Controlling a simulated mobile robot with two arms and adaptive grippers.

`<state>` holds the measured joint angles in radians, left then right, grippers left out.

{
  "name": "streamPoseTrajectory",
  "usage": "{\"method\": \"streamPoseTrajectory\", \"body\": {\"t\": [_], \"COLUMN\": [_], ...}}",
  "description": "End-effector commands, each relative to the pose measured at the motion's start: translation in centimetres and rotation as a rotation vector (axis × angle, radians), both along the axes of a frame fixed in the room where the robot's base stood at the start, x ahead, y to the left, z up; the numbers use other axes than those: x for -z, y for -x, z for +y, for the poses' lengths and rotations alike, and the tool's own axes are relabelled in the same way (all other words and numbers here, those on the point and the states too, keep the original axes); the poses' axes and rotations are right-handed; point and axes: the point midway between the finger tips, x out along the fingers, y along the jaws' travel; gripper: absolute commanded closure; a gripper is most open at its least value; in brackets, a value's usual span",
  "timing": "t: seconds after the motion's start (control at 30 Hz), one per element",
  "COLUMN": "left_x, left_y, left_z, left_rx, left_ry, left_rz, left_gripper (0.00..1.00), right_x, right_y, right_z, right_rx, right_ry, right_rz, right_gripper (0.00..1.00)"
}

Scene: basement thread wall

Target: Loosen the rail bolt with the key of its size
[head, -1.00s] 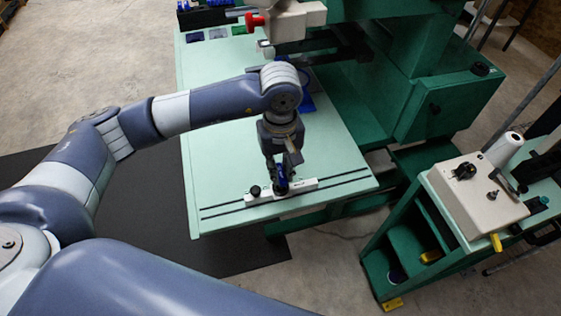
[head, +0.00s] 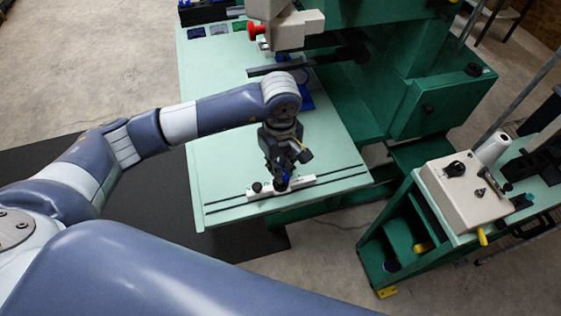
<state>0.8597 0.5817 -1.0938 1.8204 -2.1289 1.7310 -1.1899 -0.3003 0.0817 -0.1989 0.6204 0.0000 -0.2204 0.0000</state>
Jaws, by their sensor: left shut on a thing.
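In the head view my left gripper (head: 281,176) points down over the white rail block (head: 300,183) near the front edge of the light green table. It is shut on a small blue thing, likely the key (head: 282,183), mostly hidden by the fingers. The key's lower end is at the rail block, but I cannot tell whether it sits in the bolt. The bolt itself is hidden under the gripper. A black knob (head: 257,187) stands at the left end of the block. My right gripper is not in view.
Two dark slots (head: 340,173) run along the table (head: 225,160). A green machine with a white head (head: 294,30) and red knob (head: 257,32) stands behind. Coloured pads (head: 219,30) lie at the far left. A green cart with a beige control box (head: 470,195) stands at right.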

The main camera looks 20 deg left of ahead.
Motion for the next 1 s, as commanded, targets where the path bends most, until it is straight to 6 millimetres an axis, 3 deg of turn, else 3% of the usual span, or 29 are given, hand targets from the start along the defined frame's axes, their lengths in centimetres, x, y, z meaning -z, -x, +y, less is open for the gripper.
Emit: {"method": "streamPoseTrajectory", "body": {"t": [1.0], "left_x": [-0.3], "left_y": [0.0], "left_z": [0.0], "left_rx": [-0.371], "left_ry": [0.000], "left_rz": [-0.001], "left_gripper": [1.00], "right_x": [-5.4], "right_y": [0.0], "right_z": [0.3], "right_rx": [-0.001], "right_ry": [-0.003], "right_rz": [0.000], "right_gripper": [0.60]}}
